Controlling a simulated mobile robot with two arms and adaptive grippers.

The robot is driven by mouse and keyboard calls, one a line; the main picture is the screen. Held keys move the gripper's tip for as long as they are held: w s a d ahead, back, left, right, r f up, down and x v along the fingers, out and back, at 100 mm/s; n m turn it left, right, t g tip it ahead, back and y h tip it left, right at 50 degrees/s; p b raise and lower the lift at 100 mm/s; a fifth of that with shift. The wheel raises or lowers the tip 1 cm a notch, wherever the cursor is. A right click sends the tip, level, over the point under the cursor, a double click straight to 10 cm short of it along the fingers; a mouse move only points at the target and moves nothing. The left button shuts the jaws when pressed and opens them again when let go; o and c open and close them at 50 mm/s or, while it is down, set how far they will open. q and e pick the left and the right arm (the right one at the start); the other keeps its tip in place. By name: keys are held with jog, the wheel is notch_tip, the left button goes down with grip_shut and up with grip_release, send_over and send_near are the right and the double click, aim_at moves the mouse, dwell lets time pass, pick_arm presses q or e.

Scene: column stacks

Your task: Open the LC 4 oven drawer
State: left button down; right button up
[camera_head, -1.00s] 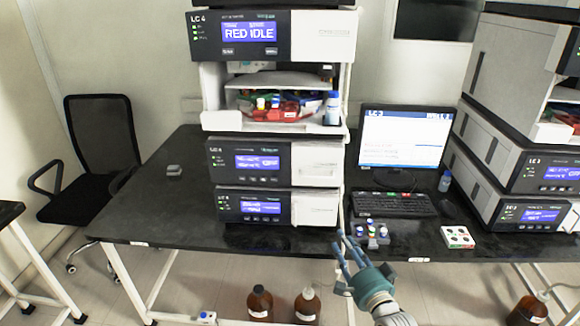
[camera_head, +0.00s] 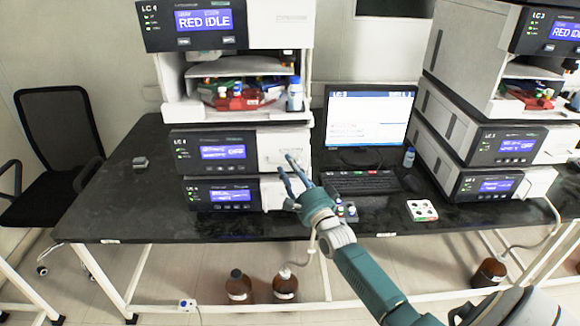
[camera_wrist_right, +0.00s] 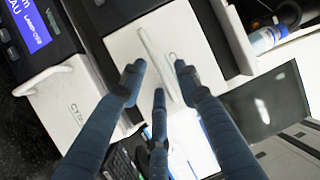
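The LC 4 stack (camera_head: 161,110) stands on the black bench at left centre. Its upper lower-module (camera_head: 184,152) has a blue display and a white front panel (camera_head: 268,149) with a raised handle; the panel looks closed. In the right wrist view the panel (camera_wrist_right: 117,37) shows with its pale bar handle (camera_wrist_right: 150,52). My right gripper (camera_head: 286,166) is in front of the panel, with fingers spread. In the wrist view the fingertips (camera_wrist_right: 159,74) lie on either side of the handle and nothing is gripped; contact cannot be told. My left gripper is not in view.
Another module (camera_head: 184,194) with a white front sits directly below. An open bay with bottles and red items (camera_head: 235,101) is above. A monitor (camera_head: 366,118), keyboard (camera_head: 375,184) and white tray (camera_head: 422,210) are to the right. The LC 3 stack (camera_head: 470,165) stands farther right.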

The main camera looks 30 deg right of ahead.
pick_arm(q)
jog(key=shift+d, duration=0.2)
pick_arm(e)
jog(key=shift+w, duration=0.2)
jog(key=shift+c, duration=0.3)
grip_shut()
